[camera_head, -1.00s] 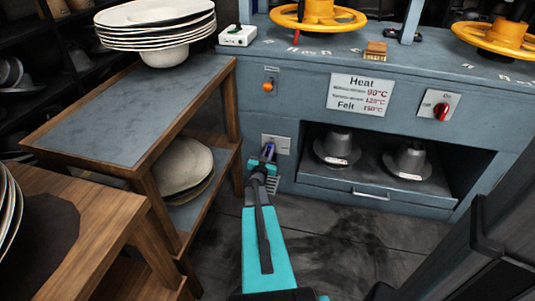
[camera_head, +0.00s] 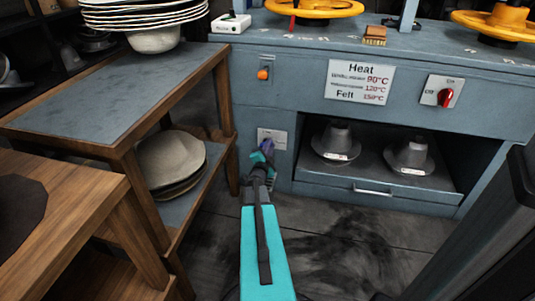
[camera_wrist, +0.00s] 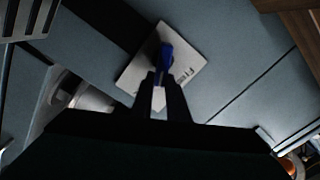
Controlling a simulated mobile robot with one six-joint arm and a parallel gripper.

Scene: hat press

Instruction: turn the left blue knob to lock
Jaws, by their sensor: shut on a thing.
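The blue knob (camera_wrist: 165,56) sits on a pale plate (camera_wrist: 188,68) on the press front, and my gripper (camera_wrist: 162,80) is shut on it in the wrist view. In the head view the plate (camera_head: 278,135) is low on the press's left side, left of the open compartment. There my gripper (camera_head: 262,152) reaches the plate, and a small bluish-purple part of the knob (camera_head: 268,144) shows at its tip. The fingers partly hide the knob. The lettering on the plate is partly covered and blurred.
A wooden table with a grey top (camera_head: 95,95) stands close to the left of my arm. The press compartment (camera_head: 312,176) at right holds grey hat forms (camera_head: 336,140). An orange knob (camera_head: 263,73) is above the plate. The floor between is clear.

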